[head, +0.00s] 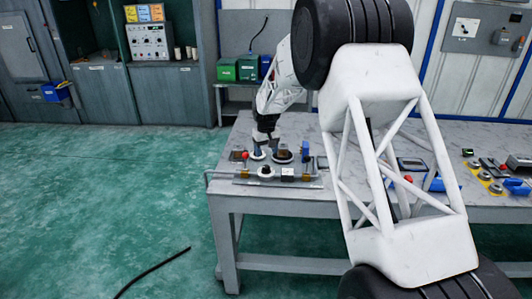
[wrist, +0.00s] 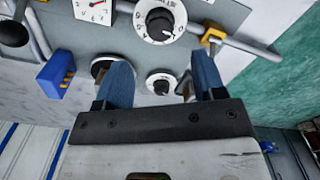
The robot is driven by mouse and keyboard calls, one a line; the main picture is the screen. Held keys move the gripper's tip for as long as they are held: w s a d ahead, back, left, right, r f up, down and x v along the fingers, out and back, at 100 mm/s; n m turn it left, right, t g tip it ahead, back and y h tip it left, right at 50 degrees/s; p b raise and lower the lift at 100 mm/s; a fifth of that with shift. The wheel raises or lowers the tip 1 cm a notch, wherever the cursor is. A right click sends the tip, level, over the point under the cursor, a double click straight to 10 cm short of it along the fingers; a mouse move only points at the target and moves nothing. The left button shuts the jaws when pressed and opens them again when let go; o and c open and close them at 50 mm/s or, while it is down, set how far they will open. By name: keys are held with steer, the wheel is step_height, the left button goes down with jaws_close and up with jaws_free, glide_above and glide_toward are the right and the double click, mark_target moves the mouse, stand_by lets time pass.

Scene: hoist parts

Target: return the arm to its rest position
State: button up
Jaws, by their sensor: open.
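My gripper (head: 269,151) is low over a control panel (head: 308,184) at the left end of the grey table in the head view. In the wrist view its two blue fingers (wrist: 163,82) stand wide apart. A small white dial (wrist: 160,84) shows between them, and nothing is clasped. A larger white dial (wrist: 160,20) lies beyond the fingers. Whether the fingertips touch the panel is unclear. My arm reaches from the right foreground, and its white lattice link covers part of the table.
The table (head: 226,190) also bears a blue part (head: 515,186) and yellow-based parts (head: 484,175) at right. A blue block (wrist: 55,73), a square gauge (wrist: 95,10) and a rail lie around the fingers. Green boxes (head: 227,69) stand behind. A cable (head: 150,270) lies on open green floor at left.

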steer(key=s+d+r+m, duration=0.1)
steer(key=s+d+r, duration=0.5)
steer(key=s+r, duration=0.15)
steer(key=s+d+r+m+t, duration=0.1)
steer(key=s+d+r, duration=0.45)
steer(key=s, duration=0.35)
steer(key=s+d+r+m, duration=0.1)
steer(key=s+d+r, duration=0.4)
steer(key=s+r, duration=0.3)
steer(key=s+d+m, duration=0.1)
steer(key=s+d, duration=0.2)
steer(key=s, duration=0.8)
steer(key=s+d+f+m+t, duration=0.1)
steer(key=s+d, duration=0.3)
steer(key=s, duration=0.8)
steer(key=s+d+f, duration=0.1)
steer(key=s+d, duration=0.2)
steer(key=s, duration=0.9)
steer(key=shift+s+d+m+t, duration=0.2)
steer(key=shift+s+m+t, duration=0.1)
steer(key=shift+m, duration=0.1)
